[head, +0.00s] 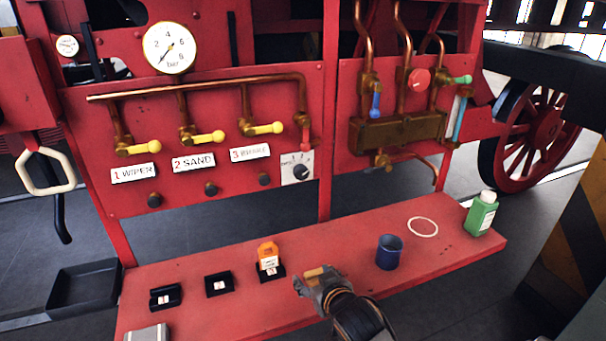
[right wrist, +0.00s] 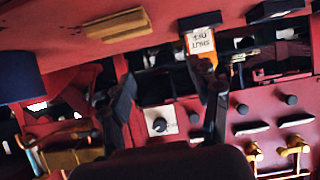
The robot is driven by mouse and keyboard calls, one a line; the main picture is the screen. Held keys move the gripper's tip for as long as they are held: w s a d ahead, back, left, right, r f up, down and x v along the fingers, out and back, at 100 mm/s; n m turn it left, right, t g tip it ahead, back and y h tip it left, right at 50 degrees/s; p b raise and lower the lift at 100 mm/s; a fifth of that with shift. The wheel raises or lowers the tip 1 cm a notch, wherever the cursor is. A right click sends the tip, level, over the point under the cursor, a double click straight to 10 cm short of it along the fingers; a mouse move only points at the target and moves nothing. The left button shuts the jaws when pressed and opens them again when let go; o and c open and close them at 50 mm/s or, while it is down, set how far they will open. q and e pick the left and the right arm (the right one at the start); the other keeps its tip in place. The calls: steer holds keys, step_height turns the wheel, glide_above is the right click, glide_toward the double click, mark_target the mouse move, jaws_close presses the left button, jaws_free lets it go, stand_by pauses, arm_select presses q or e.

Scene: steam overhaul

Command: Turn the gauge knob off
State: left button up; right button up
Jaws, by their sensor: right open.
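The gauge knob (head: 301,172) is a small black round knob on a white marked plate, low on the red panel beside the sign for 3. Its exact pointer setting is too small to read. In the right wrist view the knob (right wrist: 159,125) shows upside down between my open fingers, some way beyond them. My right gripper (head: 312,278) is over the front of the red shelf, below and apart from the knob. It is open, and its fingers (right wrist: 168,95) hold nothing. The pressure gauge (head: 170,48) is a white dial at the upper left. My left gripper is out of view.
The red shelf (head: 340,262) holds black trays, an orange tag (head: 268,255), a dark blue cup (head: 389,252) and a green bottle (head: 481,213). Yellow-handled valves (head: 262,129) and a red handle (head: 305,137) stick out above the knob. Air before the panel is clear.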

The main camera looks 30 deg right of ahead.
steer(key=w+d+r+m+t+h, duration=0.1)
steer(key=w+d+r+t, duration=0.3)
steer(key=r, duration=0.4)
steer(key=t, duration=0.1)
glide_toward(302, 175)
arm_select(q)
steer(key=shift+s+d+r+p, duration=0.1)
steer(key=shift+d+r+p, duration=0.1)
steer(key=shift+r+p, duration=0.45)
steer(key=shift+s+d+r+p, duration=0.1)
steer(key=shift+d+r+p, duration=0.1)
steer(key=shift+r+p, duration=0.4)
arm_select(e)
steer(key=shift+m+h, duration=0.4)
steer(key=x, duration=1)
steer(key=shift+w+a+f, duration=0.1)
steer(key=shift+w, duration=0.15)
steer(key=shift+c, duration=0.2)
steer(key=c, duration=1.1)
